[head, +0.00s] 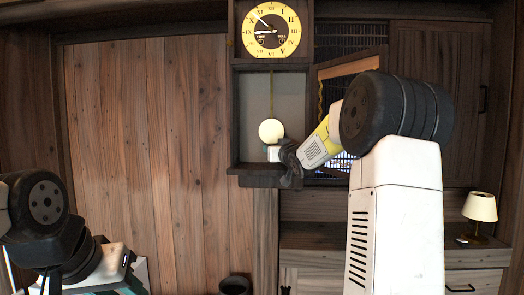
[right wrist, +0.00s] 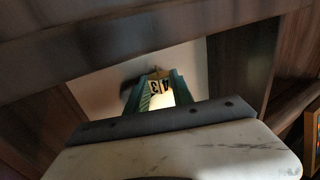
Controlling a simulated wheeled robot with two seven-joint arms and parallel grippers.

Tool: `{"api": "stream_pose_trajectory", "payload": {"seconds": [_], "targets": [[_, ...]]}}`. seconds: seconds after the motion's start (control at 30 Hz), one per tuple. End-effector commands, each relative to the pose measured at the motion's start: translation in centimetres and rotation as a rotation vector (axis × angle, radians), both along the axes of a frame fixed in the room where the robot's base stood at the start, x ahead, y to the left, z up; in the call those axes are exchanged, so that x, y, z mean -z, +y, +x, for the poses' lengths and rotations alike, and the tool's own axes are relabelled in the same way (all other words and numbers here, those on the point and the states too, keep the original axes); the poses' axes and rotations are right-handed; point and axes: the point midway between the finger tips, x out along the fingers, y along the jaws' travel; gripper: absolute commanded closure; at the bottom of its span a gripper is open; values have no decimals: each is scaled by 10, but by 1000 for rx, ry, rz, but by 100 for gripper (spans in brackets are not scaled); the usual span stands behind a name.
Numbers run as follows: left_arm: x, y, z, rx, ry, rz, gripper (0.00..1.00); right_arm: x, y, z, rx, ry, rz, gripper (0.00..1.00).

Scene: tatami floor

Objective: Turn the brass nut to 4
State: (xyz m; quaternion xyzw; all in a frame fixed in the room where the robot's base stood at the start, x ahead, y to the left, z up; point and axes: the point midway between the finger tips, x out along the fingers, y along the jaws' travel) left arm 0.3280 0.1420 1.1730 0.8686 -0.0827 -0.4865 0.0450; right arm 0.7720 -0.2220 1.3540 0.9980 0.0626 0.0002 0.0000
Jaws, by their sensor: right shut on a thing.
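The wall clock (head: 235,115) has a yellow dial (head: 270,30) and an open lower case. Its pendulum hangs there with a round pale bob (head: 271,130). My right gripper (head: 276,154) reaches into the case from the right, just below the bob. In the right wrist view its teal fingers (right wrist: 162,92) are shut on the brass nut (right wrist: 159,87), which shows upside-down figures that look like 3 and 4. The fingers cover the nut's sides. In the head view the nut is too small to make out. My left arm is at the lower left; its fingertips are not clearly seen.
The clock's glazed door (head: 350,66) stands open on the right, close to my right arm. A small lamp (head: 479,208) stands on a cabinet (head: 455,255) at the right. A dark bin (head: 235,285) is at the bottom. The plank wall left of the clock is clear.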

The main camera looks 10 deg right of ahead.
Motion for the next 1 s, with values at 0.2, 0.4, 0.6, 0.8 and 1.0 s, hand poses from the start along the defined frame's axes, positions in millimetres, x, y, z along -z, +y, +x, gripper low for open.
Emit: {"api": "stream_pose_trajectory", "payload": {"seconds": [0.2,0.4,0.6,0.8,1.0], "targets": [[0,0,0,0,0,0,64,-2,-3,1,-65,-8,-2,100],[0,0,0,0,0,0,64,-2,-3,0,-111,-4,0,100],[0,0,0,0,0,0,64,-2,-2,0,-118,-3,1,100],[0,0,0,0,0,0,64,-2,-2,0,-118,-3,1,58],[0,0,0,0,0,0,64,-1,-2,0,-117,-1,0,50]]}}
